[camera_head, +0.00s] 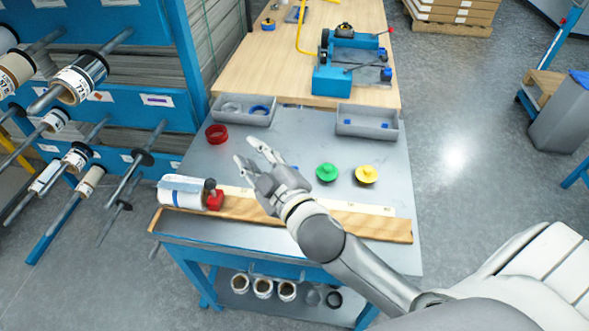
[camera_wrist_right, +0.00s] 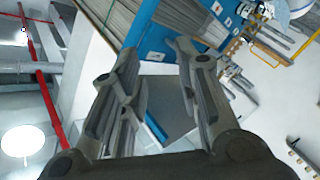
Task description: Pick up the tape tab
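My right gripper (camera_head: 247,150) is open and empty over the middle of the grey table (camera_head: 290,135). In the right wrist view its two fingers (camera_wrist_right: 160,55) stand apart with nothing between them. I cannot surely identify the tape tab. A small blue piece (camera_head: 295,168) shows just behind the gripper, partly hidden by it. Small blue pieces (camera_head: 349,122) also lie in the grey right tray (camera_head: 385,133). A white roll (camera_head: 180,192) lies at the left end of the wooden board (camera_head: 370,222), beside a red part (camera_head: 215,200). My left gripper is not in view.
A red ring (camera_head: 216,133), a green knob (camera_head: 327,171) and a yellow knob (camera_head: 367,173) stand on the table. Another grey tray (camera_head: 230,112) holds rings. A blue machine (camera_head: 350,65) stands on the wooden bench behind. A rack with rolls (camera_head: 80,82) is at left.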

